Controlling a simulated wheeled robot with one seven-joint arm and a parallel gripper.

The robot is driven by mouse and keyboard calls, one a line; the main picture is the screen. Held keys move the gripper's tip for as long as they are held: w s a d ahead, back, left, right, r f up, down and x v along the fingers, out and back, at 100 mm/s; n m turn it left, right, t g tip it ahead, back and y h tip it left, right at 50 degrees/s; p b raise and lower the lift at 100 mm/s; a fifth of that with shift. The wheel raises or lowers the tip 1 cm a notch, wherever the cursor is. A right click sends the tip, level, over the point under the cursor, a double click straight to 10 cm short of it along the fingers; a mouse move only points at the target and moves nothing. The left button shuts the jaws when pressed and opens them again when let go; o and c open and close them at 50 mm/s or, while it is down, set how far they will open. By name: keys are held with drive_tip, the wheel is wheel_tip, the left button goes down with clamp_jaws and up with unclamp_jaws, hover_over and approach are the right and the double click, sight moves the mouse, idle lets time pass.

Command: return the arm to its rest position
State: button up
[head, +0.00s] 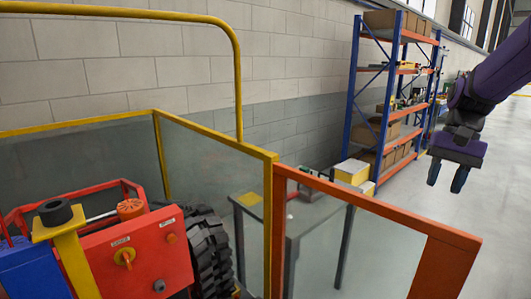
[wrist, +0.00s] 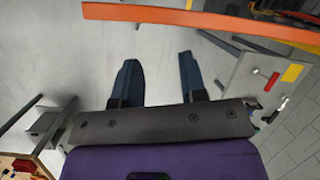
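My gripper (head: 448,174) hangs at the right side of the head view, at the end of my purple arm, with its fingers pointing down. Its two dark fingers stand apart with nothing between them. In the wrist view my gripper (wrist: 158,80) is also open and empty, over bare grey floor. It touches nothing that I can see.
An orange-framed clear panel (head: 390,225) stands left of and below my gripper. A grey table (head: 270,212) is behind it. A blue and orange shelf rack (head: 400,35) with boxes stands by the wall. A red machine (head: 150,262) is at left. Floor at right is clear.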

drive_tip(key=s+a+r+n+t+h, duration=0.1)
drive_tip(key=s+a+r+n+t, duration=0.1)
drive_tip(key=s+a, duration=0.3)
drive_tip(key=s+a+r+n+t+h, duration=0.2)
drive_tip(key=s+a+r+n+t, duration=0.1)
drive_tip(key=s, duration=0.7)
drive_tip(key=shift+a+n+t, duration=0.5)
drive_tip(key=shift+a+t, duration=0.4)
drive_tip(key=shift+a, duration=0.35)
drive_tip(key=shift+s+a+f+n+t, duration=0.15)
drive_tip(key=shift+s+t, duration=0.1)
drive_tip(key=shift+s, duration=0.15)
drive_tip(key=shift+s+a+f+n+t, duration=0.1)
drive_tip(key=shift+s+n+t, duration=0.05)
drive_tip(key=shift+s+t, duration=0.15)
